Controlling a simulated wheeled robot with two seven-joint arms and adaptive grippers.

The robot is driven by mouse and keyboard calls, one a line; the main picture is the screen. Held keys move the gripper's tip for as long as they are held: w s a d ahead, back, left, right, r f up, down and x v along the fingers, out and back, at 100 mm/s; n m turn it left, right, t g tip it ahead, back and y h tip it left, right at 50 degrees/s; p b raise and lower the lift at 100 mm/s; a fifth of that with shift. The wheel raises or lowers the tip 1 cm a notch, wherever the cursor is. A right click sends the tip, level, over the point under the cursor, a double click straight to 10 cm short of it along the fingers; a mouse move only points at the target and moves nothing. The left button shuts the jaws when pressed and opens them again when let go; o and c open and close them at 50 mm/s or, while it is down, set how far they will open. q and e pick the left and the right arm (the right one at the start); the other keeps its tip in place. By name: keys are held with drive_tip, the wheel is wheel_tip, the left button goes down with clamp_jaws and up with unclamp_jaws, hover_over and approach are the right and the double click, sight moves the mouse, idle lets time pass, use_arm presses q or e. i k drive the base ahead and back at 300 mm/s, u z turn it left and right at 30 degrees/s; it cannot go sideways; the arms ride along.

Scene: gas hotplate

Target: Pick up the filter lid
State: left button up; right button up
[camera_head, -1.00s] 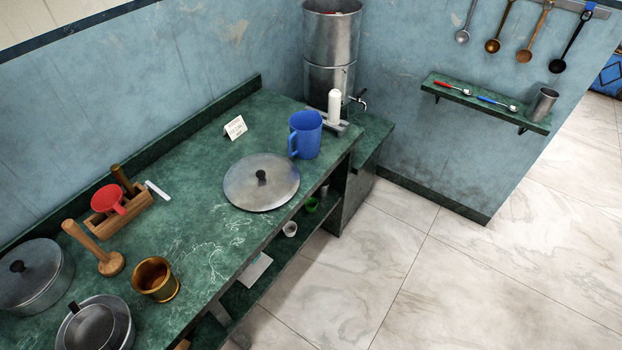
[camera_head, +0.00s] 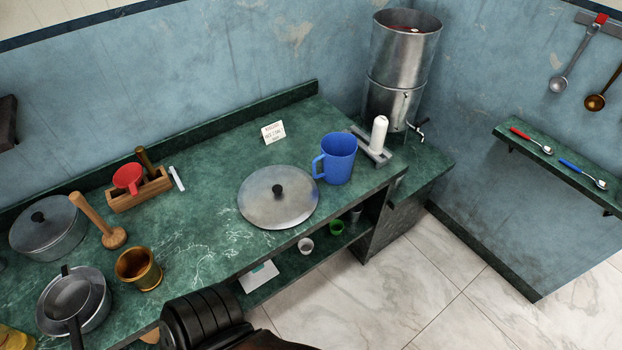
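The filter lid (camera_head: 257,207) is a flat round grey metal disc with a black knob (camera_head: 279,190) at its centre. It lies flat on the green counter (camera_head: 215,150), near the front edge and left of the blue mug (camera_head: 340,160). The metal water filter (camera_head: 397,95) stands in the corner at the back right with its top uncovered. A black ribbed part of my own arm shows at the bottom edge, below and left of the lid and apart from it. No gripper fingers show in the view.
A white candle-like cylinder (camera_head: 379,134) on a grey stand is right of the mug. A white card (camera_head: 273,132) stands behind the lid. A brass mortar (camera_head: 138,268), wooden pestle (camera_head: 104,225) and pots are at the left. The counter around the lid is mostly clear.

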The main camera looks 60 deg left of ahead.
sight(279, 197)
drive_tip(key=i, duration=0.85)
drive_tip(key=u, duration=2.3)
